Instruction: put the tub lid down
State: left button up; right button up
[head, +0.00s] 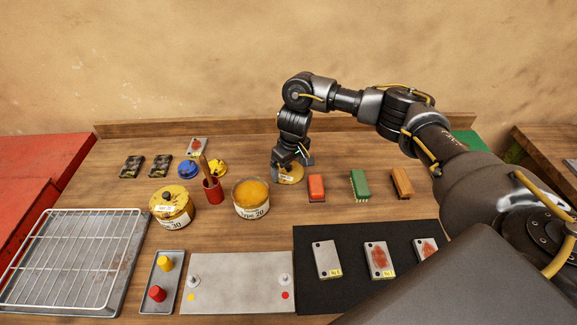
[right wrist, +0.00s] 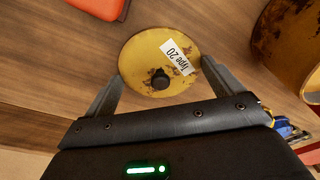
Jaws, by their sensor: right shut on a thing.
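The tub lid (head: 291,176) is a round, worn yellow disc with a dark knob and a white "Type 20" label. It also shows in the right wrist view (right wrist: 140,62), between my fingers. My right gripper (head: 289,164) is shut on the lid by its rim, knob side facing the wrist camera. The lid is low over the wooden table, right of the open tub; I cannot tell whether it touches the wood. The open tub (head: 251,210) is yellow inside with a white label. Its rusty side shows in the right wrist view (right wrist: 285,40). My left gripper is out of view.
A lidded yellow tub (head: 172,218) and a red cup (head: 212,195) with a brush stand to the left. Red (head: 316,192), green (head: 359,188) and orange-brown (head: 401,185) blocks stand right of the lid. A black mat (head: 310,235) lies in front. Bare wood surrounds the lid.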

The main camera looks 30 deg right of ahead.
aim_at(292, 174)
jog(key=shift+a, duration=0.1)
jog(key=o, duration=0.7)
jog(key=r, duration=0.4)
jog(key=s+r, duration=0.1)
jog(key=r, duration=0.3)
jog(key=r+p, duration=0.1)
jog(key=r, duration=0.3)
jog(key=shift+s+d+r, duration=0.1)
jog(key=shift+s+d, duration=0.1)
jog(key=shift+s, duration=0.05)
